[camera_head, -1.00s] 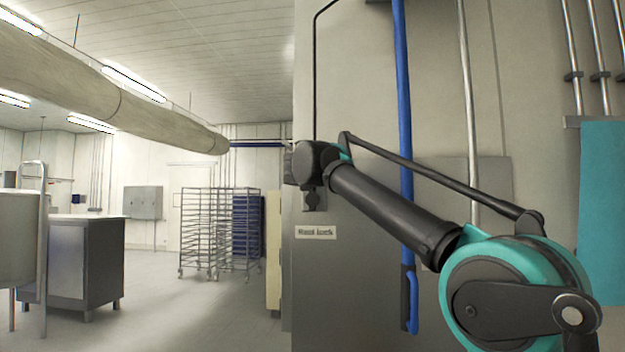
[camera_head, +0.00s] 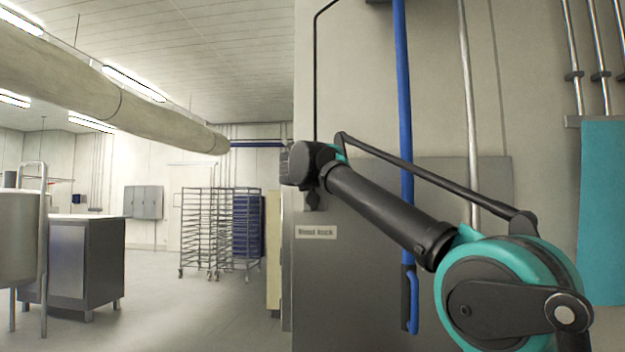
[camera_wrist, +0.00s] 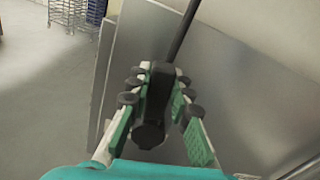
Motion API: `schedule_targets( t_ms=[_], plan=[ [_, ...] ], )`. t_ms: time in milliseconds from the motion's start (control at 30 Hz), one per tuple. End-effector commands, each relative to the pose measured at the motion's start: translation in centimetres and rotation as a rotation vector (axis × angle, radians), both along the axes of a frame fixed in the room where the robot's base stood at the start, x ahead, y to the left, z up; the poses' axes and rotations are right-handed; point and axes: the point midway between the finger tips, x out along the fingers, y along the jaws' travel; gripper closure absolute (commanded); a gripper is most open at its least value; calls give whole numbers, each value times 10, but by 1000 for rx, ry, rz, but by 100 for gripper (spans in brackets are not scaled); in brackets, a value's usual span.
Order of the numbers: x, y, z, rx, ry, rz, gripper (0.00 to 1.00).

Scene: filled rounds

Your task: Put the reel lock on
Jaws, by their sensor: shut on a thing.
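A black handle (camera_wrist: 156,98) at the end of a thin dark rod (camera_wrist: 183,35) sits between the fingers of my gripper (camera_wrist: 161,82) in the wrist view. My gripper is shut on it, with the green finger pads on either side. In the head view the thin rod (camera_head: 315,75) comes down the wall to the end of my arm, and a small dark end (camera_head: 312,198) shows below my wrist. The rest of the handle and my fingers are hidden there. A small label plate (camera_head: 316,232), whose lettering is too blurred to read surely, is on the grey panel below.
A grey metal panel (camera_head: 350,290) stands close behind my gripper. A blue pole (camera_head: 405,120) and a metal pipe (camera_head: 467,100) run down the wall behind my arm. Rack trolleys (camera_head: 205,230) and a steel cabinet (camera_head: 85,262) stand left, with open floor between.

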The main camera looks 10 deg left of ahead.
Motion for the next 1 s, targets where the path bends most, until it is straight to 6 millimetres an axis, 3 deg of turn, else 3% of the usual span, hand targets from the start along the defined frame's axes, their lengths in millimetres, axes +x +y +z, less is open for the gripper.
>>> schedule_targets(
  t_ms=[300, 633, 667, 800, 1000],
  plan=[
    [1, 16, -5, -233, 8, 1, 100],
    [0, 17, -5, -247, 10, 1, 100],
    [0, 17, -5, -247, 10, 1, 78],
    [0, 17, -5, -247, 10, 1, 61],
    [1, 17, -5, -247, 9, 1, 59]
  ],
)
